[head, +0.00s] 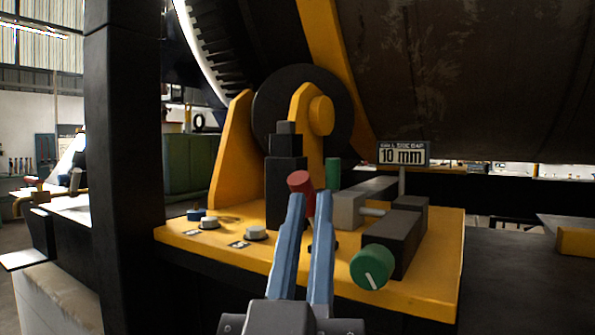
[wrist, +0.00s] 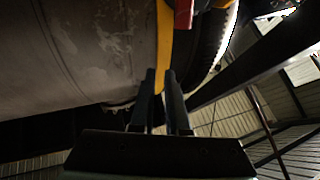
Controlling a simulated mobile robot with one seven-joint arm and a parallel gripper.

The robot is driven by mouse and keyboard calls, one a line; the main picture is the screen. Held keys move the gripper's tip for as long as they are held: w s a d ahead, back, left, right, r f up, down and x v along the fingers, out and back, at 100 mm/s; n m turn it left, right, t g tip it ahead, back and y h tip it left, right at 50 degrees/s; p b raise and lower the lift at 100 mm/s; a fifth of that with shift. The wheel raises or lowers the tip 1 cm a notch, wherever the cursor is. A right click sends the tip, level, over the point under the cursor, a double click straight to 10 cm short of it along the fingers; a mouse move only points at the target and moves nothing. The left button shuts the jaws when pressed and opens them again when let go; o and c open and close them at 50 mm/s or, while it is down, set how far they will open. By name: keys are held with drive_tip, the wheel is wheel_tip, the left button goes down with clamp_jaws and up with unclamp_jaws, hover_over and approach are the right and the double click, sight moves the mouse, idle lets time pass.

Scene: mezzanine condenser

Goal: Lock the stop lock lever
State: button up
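A red-knobbed lever (head: 300,182) stands on the yellow machine bed, beside a black upright block. I take it for the stop lock lever, but no readable label confirms this. Its red part also shows at the top edge of the wrist view (wrist: 184,14), beyond and slightly right of the fingertips. My gripper (head: 310,195) has its two blue fingers parted by a narrow gap. In the head view the fingertips overlap the lever's lower part, which is mostly hidden. The wrist view shows nothing between the fingers (wrist: 160,73).
A green knob (head: 372,267) sits at the front of a dark block on the yellow bed (head: 435,285). A "10 mm" sign (head: 403,154) stands behind. Blue (head: 196,214) and white (head: 256,233) buttons lie left. A dark post (head: 124,170) and large drum flank the bed.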

drive_tip(key=w+f+g+h+p, duration=0.1)
drive_tip(key=p, duration=0.1)
drive_tip(key=w+f+n+g+p, duration=0.1)
drive_tip(key=p, duration=0.1)
drive_tip(key=shift+w+a+n+h, duration=0.3)
drive_tip(key=shift+h, duration=0.1)
clamp_jaws()
drive_tip(key=s+a+f+n+h+p, duration=0.1)
drive_tip(key=s+a+n+p, duration=0.1)
drive_tip(key=n+p, duration=0.5)
drive_tip(key=s+a+f+n+g+p, duration=0.1)
drive_tip(key=s+a+f+n+p, duration=0.1)
drive_tip(key=n+p, duration=0.5)
drive_tip(key=shift+s+a+f+h+p, duration=0.2)
drive_tip(key=shift+s+a+h+p, duration=0.2)
drive_tip(key=shift+s+a+p, duration=0.65)
drive_tip(key=shift+s+d+r, duration=0.1)
drive_tip(key=shift+s+d, duration=0.05)
drive_tip(key=shift+d, duration=0.1)
drive_tip(key=p, duration=0.7)
approach(295, 184)
drive_tip(key=x, duration=0.6)
drive_tip(key=shift+s+r, duration=0.1)
drive_tip(key=shift+r, duration=0.1)
drive_tip(key=shift+w+d, duration=0.15)
drive_tip(key=shift+w, duration=0.4)
drive_tip(key=shift+r+p, duration=0.1)
drive_tip(key=shift+p, duration=0.2)
